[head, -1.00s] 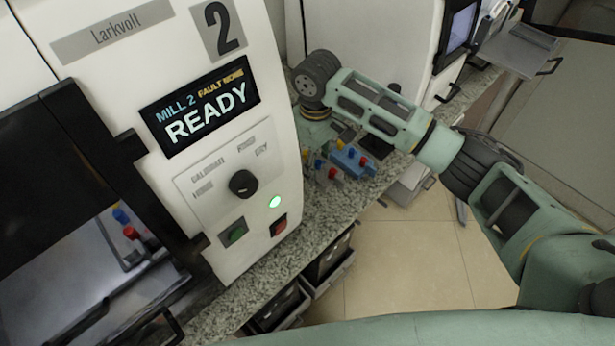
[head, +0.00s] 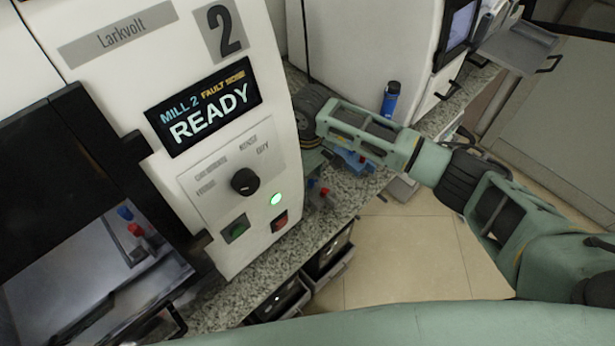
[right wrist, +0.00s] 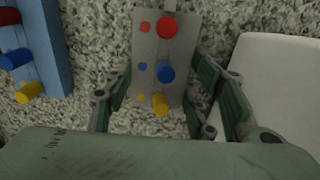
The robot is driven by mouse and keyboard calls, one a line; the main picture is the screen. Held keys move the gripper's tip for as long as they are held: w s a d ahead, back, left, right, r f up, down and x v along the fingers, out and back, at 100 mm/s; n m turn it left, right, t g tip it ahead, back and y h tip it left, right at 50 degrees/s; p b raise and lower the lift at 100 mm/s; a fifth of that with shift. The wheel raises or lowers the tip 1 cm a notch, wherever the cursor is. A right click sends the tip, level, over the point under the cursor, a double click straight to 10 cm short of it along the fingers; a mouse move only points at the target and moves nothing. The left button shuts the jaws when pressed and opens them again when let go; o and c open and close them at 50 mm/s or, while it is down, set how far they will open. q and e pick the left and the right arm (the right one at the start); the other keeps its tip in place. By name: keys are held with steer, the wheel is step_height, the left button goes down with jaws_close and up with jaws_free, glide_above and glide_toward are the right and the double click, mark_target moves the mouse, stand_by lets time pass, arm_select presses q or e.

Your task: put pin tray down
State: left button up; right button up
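The pin tray is a small grey plate with a red, a blue and a yellow pin. In the right wrist view the pin tray (right wrist: 150,48) lies between the fingers of my right gripper (right wrist: 164,82), whose tips meet its two side edges. Speckled counter shows close below it. In the head view the right gripper (head: 312,150) is beside mill 2, mostly hidden by its own wrist; the tray (head: 320,199) shows partly below it, with the red pin visible. I cannot tell whether the tray touches the counter. My left gripper is not in view.
A blue block with coloured pins (head: 358,163) lies on the granite counter (head: 345,193), right of the tray. Mill 2 (head: 222,170) stands close on the left. A blue cylinder (head: 391,98) stands behind my right arm. Open drawers (head: 330,258) are below the counter edge.

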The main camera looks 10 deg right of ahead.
steer(key=o, duration=0.4)
steer(key=shift+c, duration=0.2)
steer(key=shift+r, duration=0.1)
step_height(320, 180, up, 12)
steer(key=shift+b, duration=0.4)
